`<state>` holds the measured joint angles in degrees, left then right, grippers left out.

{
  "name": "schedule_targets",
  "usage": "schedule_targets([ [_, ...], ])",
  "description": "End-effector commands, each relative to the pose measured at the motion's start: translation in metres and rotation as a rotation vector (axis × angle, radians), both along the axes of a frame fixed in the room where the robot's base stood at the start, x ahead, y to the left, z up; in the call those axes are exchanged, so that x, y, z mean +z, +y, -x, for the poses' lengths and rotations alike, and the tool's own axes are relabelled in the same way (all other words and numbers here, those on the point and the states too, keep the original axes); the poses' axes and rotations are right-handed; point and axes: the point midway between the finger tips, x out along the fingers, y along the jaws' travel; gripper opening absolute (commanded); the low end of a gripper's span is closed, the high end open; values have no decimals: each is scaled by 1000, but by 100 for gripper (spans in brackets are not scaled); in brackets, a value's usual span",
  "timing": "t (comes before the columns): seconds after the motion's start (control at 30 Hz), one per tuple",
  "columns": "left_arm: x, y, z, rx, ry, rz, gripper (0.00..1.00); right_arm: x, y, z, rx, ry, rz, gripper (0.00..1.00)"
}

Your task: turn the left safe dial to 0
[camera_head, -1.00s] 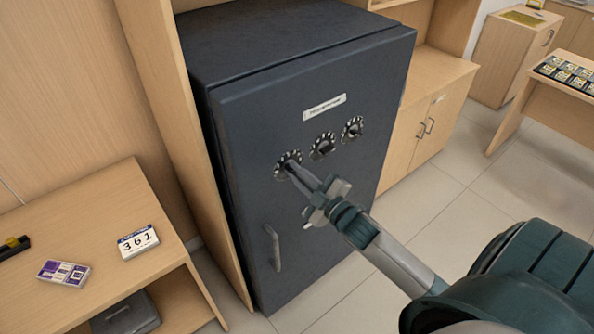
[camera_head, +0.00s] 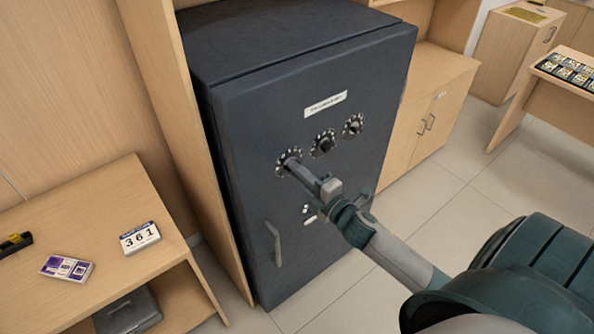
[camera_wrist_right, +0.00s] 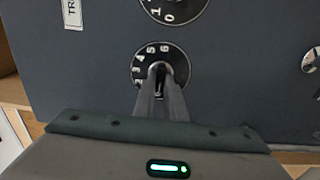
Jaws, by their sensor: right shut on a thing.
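The dark safe (camera_head: 300,110) stands upright with three black dials in a row on its door. The left safe dial (camera_head: 280,170) is the lowest in the head view, and my right gripper (camera_head: 292,165) is shut on its knob. In the right wrist view the held dial (camera_wrist_right: 138,62) shows white numbers, with 3, 4, 5 and 6 readable along its top, and the fingers of my right gripper (camera_wrist_right: 160,80) cover its middle and lower part. My left gripper is not in view.
The middle dial (camera_head: 323,144) and right dial (camera_head: 353,125) sit up and to the right. A door handle (camera_head: 274,243) is below the held dial. Open floor lies to the right.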

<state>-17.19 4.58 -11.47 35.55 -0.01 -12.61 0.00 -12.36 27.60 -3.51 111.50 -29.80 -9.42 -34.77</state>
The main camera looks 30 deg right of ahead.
Motion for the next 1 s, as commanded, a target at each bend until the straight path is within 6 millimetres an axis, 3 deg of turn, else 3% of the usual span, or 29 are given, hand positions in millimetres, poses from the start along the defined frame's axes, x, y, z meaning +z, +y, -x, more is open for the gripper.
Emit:
schedule_targets([
  [0.4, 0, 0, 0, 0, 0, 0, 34, 0, 0, 0, 1, -1, 11, 0],
  [0.43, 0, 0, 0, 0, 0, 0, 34, 0, 0, 0, 1, -1, 11, 16],
  [0.5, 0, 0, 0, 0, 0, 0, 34, 0, 0, 0, 1, -1, 11, 30],
  [1.0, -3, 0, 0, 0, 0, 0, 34, -2, 0, 7, 0, 1, 9, 30],
])
